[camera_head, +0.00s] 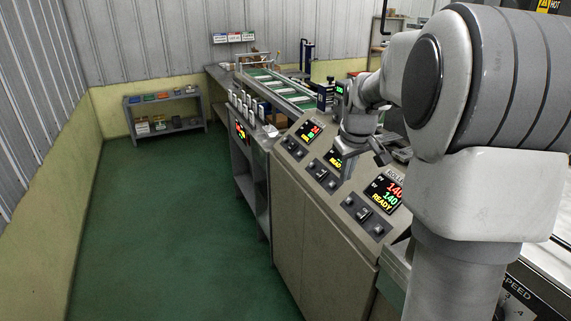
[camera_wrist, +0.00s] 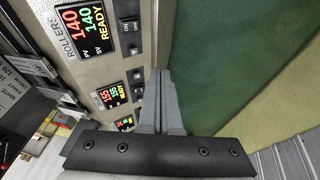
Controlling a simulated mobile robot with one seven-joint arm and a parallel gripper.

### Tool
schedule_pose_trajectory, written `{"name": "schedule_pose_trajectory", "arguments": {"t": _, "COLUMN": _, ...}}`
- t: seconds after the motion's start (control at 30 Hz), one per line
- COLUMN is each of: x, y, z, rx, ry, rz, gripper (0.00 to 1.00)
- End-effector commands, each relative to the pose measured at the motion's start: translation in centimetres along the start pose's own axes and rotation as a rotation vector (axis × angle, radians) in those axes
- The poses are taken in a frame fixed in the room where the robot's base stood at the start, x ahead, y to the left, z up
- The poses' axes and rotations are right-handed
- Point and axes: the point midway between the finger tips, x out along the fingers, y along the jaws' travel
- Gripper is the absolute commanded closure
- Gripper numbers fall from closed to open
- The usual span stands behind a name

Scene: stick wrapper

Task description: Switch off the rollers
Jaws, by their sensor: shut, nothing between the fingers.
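The rollers display (camera_wrist: 84,27) reads 140 over 140 and READY in the wrist view. It is the nearest display (camera_head: 385,196) on the sloped panel in the head view. Its dark switch plate (camera_head: 362,214) sits just left of it, with small knobs and a switch in the middle. The same plate (camera_wrist: 129,33) shows ON and OFF lettering in the wrist view; I cannot tell which way the switch is set. My gripper (camera_wrist: 161,78) is shut and empty, apart from the panel's switches in the picture. In the head view my gripper (camera_head: 347,168) is over the middle part of the panel.
A second display (camera_wrist: 112,96) reads 155 and READY, with its own switch plate (camera_head: 323,175). A third display (camera_head: 310,131) is farther along. A conveyor (camera_head: 280,88) runs behind. A low shelf (camera_head: 165,112) stands by the wall. The green floor (camera_head: 170,220) left of the machine is clear.

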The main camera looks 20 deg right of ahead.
Motion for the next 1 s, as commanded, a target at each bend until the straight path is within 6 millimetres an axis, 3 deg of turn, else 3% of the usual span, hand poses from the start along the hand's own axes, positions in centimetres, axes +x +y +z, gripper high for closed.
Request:
{"name": "schedule_pose_trajectory", "arguments": {"t": 0.1, "x": 2.4, "y": 2.4, "z": 0.1, "rx": 0.0, "ry": -0.014, "rz": 0.003, "gripper": 1.0}}
{"name": "schedule_pose_trajectory", "arguments": {"t": 0.27, "x": 3.6, "y": 3.7, "z": 0.3, "rx": -0.003, "ry": -0.021, "rz": 0.006, "gripper": 1.0}}
{"name": "schedule_pose_trajectory", "arguments": {"t": 0.7, "x": 4.1, "y": 3.8, "z": 0.3, "rx": -0.004, "ry": -0.023, "rz": 0.006, "gripper": 1.0}}
{"name": "schedule_pose_trajectory", "arguments": {"t": 0.87, "x": 6.2, "y": 3.7, "z": 0.5, "rx": -0.004, "ry": -0.025, "rz": 0.004, "gripper": 1.0}}
{"name": "schedule_pose_trajectory", "arguments": {"t": 1.0, "x": 9.2, "y": 3.7, "z": 0.6, "rx": -0.004, "ry": -0.026, "rz": 0.003, "gripper": 1.0}}
